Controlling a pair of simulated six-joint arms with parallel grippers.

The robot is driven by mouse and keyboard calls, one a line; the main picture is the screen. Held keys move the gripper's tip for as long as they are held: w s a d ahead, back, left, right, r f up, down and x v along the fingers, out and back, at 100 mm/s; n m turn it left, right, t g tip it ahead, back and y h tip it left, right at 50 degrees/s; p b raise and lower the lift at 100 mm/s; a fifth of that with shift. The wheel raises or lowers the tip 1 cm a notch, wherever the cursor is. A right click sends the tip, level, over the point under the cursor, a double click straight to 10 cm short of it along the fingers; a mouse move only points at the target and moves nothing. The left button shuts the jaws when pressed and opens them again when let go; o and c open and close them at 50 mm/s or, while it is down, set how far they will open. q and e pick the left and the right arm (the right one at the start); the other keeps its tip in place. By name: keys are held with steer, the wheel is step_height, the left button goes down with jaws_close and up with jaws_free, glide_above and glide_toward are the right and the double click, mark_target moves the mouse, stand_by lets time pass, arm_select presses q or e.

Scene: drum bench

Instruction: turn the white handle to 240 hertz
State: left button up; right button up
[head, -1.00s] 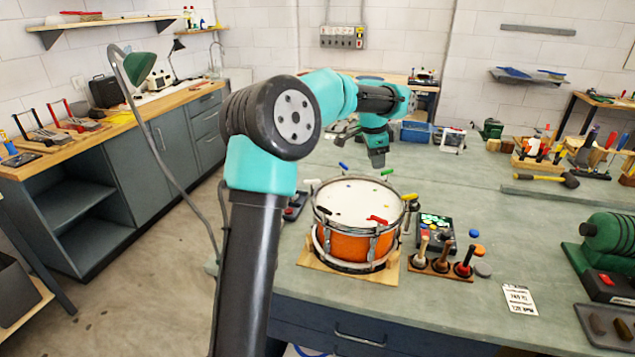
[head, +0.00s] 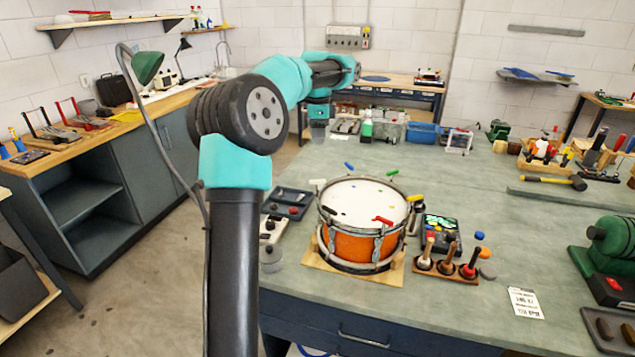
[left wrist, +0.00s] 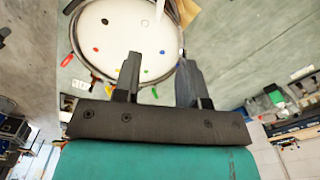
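An orange drum (head: 352,246) with a white skin stands on a wooden board on the bench. Coloured handles ring its rim: the white handle (head: 317,183) at the back left, then blue (head: 348,166), green (head: 390,173), yellow (head: 414,198) and red (head: 383,220). My left gripper (head: 318,127) is behind and above the drum, apart from the white handle. In the left wrist view its two fingers (left wrist: 158,80) stand apart with nothing held, in front of the drum (left wrist: 120,30). My right gripper is not in view.
A black device with a green display (head: 440,228) and a wooden rack (head: 446,268) of upright tools stand right of the drum. A printed card (head: 525,302) lies further right. A dark tray (head: 287,203) is on the left. The bench behind the drum is mostly clear.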

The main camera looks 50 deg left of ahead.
mark_target(317, 180)
arm_select(q)
step_height(317, 180, down, 16)
stand_by(0.6)
steer(key=shift+c, duration=0.4)
jaws_close()
